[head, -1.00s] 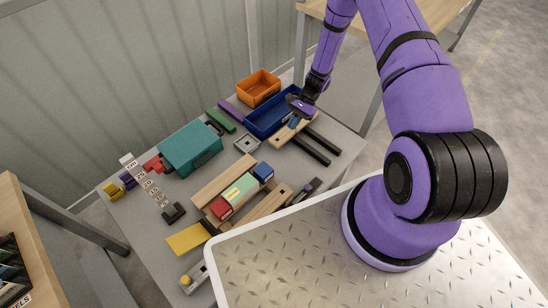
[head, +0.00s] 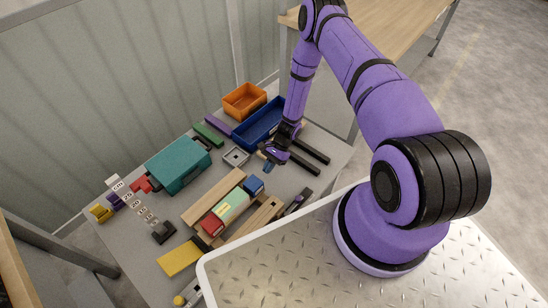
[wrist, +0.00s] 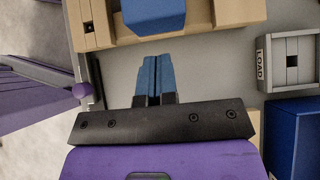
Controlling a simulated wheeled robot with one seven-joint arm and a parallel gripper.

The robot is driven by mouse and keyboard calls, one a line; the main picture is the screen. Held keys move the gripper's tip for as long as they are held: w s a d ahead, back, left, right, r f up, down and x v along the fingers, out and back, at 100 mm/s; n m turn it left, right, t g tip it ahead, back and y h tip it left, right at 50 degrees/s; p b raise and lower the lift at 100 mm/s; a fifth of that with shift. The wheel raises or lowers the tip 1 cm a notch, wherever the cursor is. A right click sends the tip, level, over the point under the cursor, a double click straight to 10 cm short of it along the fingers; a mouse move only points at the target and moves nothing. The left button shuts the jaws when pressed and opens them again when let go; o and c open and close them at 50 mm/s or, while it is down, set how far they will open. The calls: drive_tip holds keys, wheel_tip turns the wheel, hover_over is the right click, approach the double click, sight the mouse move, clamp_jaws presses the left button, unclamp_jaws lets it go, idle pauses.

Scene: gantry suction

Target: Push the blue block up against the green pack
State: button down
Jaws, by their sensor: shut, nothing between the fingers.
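The blue block (head: 254,185) sits between two wooden rails, at the upper right end of the channel. The green pack (head: 232,205) lies further along the channel, toward the lower left, with a red block (head: 212,224) beyond it. I cannot tell whether a narrow gap separates the blue block and green pack. My gripper (head: 268,166) is shut and empty, just off the blue block's outer end. In the wrist view, its blue fingertips (wrist: 157,62) point at the blue block (wrist: 155,16), with a strip of grey table between them. The green pack is hidden there.
Wooden rails (head: 211,197) flank the channel. A small grey box (wrist: 290,62) marked LOAD and a blue tray (head: 257,127) stand near my gripper. Black bars (head: 309,150) lie to its right. A teal case (head: 178,163) stands further left.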

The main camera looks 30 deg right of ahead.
drive_tip(key=shift+s+a+r, duration=0.1)
drive_tip(key=shift+s+a, duration=0.2)
drive_tip(key=shift+a, duration=0.45)
drive_tip(key=shift+s+a, duration=0.25)
drive_tip(key=shift+a, duration=0.45)
drive_tip(key=shift+s+a, duration=0.3)
drive_tip(key=shift+a, duration=0.3)
drive_tip(key=shift+s+a, duration=0.25)
drive_tip(key=shift+a, duration=0.35)
drive_tip(key=d, duration=0.1)
approach(257, 179)
drive_tip(key=w+d, duration=0.2)
drive_tip(key=d, duration=0.2)
drive_tip(key=shift+s+d+r, duration=0.2)
drive_tip(key=shift+r, duration=0.25)
